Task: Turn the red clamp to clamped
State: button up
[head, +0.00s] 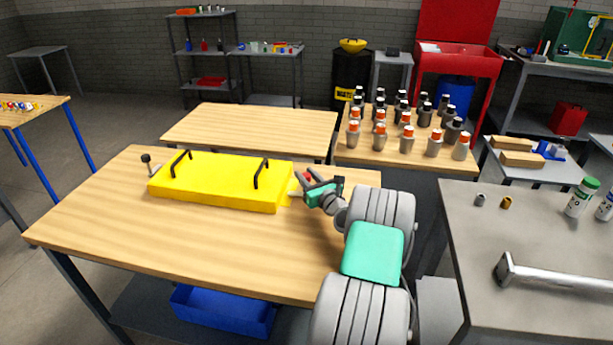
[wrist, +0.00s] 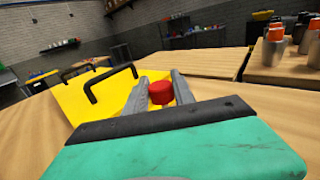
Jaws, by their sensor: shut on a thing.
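The red clamp (wrist: 160,93) shows in the wrist view as a red knob between my gripper's two grey fingers. In the head view a small red part of the clamp (head: 307,176) shows at the right end of the yellow chassis (head: 215,184). My gripper (head: 303,179) is shut on the red clamp, and in the wrist view its fingers (wrist: 161,90) stand on either side of the knob. The clamp's lower part is hidden behind my gripper. The yellow chassis lies flat on the wooden table, with two black handles (head: 261,173) on top.
A black-knobbed lever (head: 146,159) stands at the chassis's far left end. The wooden table (head: 100,215) is clear in front. Another table (head: 385,150) behind on the right holds several orange-topped bottles. A grey bench (head: 470,255) stands at the right.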

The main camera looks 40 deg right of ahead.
grip_shut()
jog(key=shift+a+r+m+h+p, duration=0.1)
jog(key=shift+r+m+h+p, duration=0.4)
jog(key=shift+p, duration=0.6)
jog(key=shift+f+g+h+p, duration=0.25)
jog(key=shift+g+h+p, duration=0.1)
jog(key=shift+h, duration=0.15)
jog(key=shift+f+m, duration=0.2)
jog(key=shift+m, duration=0.1)
jog(key=o, duration=1)
grip_release()
jog(key=b+v, duration=0.1)
jog(key=v, duration=0.6)
jog(key=shift+s+a+f+b, duration=0.1)
jog(key=shift+s+b, duration=0.2)
jog(key=shift+s, duration=0.1)
